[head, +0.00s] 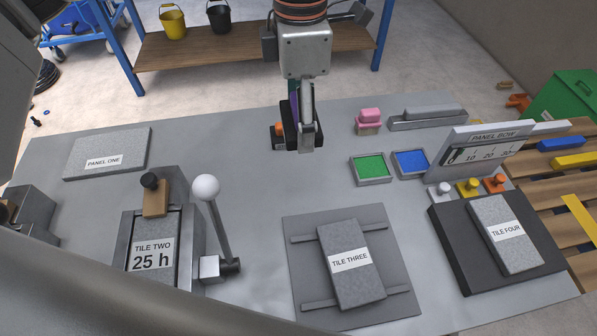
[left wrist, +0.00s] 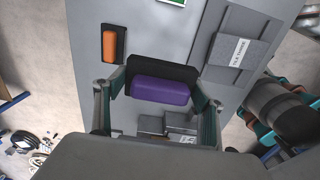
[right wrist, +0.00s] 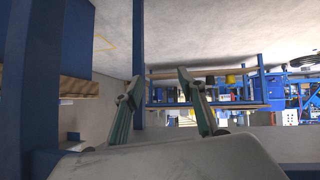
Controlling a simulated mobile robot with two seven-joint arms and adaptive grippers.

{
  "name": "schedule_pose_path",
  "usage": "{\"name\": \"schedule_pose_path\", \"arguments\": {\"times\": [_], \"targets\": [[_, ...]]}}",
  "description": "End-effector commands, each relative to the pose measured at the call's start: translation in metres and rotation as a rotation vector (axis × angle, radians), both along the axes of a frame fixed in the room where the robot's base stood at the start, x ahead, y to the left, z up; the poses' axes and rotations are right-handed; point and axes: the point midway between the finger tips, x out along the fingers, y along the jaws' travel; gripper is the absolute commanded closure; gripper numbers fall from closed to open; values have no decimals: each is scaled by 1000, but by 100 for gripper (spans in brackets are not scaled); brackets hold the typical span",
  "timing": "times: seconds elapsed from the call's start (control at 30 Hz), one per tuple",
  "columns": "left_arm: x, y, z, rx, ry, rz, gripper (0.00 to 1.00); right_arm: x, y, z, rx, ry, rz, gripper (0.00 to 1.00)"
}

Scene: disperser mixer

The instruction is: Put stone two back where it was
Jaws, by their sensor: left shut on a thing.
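My left gripper (left wrist: 158,108) is shut on a purple block (left wrist: 160,91) with a black backing (left wrist: 150,71), one finger at each end. In the head view this gripper (head: 306,140) is over the far middle of the table, and only a sliver of purple (head: 293,108) shows. I cannot tell whether the block touches the table. An orange block (left wrist: 110,43) in a dark holder stands beside it, partly hidden in the head view (head: 278,129). My right gripper (right wrist: 160,108) is open and empty, away from the table. No label reads "stone two".
Green (head: 370,167) and blue (head: 411,162) pads and a pink block (head: 368,118) lie to the right. Nearer are tile two (head: 152,255) with its lever (head: 218,220), tile three (head: 351,264) and tile four (head: 505,234). Panel one (head: 107,153) lies left; table between it and the gripper is clear.

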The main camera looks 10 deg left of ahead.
Motion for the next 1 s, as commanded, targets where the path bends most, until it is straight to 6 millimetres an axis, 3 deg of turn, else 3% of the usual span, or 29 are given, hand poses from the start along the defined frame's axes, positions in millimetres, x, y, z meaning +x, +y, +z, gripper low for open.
{"name": "schedule_pose_path", "arguments": {"times": [0.1, 0.4, 0.77, 1.0], "targets": [[-1, 0, -34, 1, 8, 0, 54, -6, -1, -7, -4, 12, 0, 60], [-1, 0, -101, 0, 5, -1, 54, -9, -3, -11, -9, 15, 0, 60], [0, 0, -131, 0, 1, -1, 54, 3, -3, -6, -12, -7, 0, 60], [0, 0, -163, -1, 3, -2, 54, 0, -4, -13, -17, 3, 2, 60]]}}
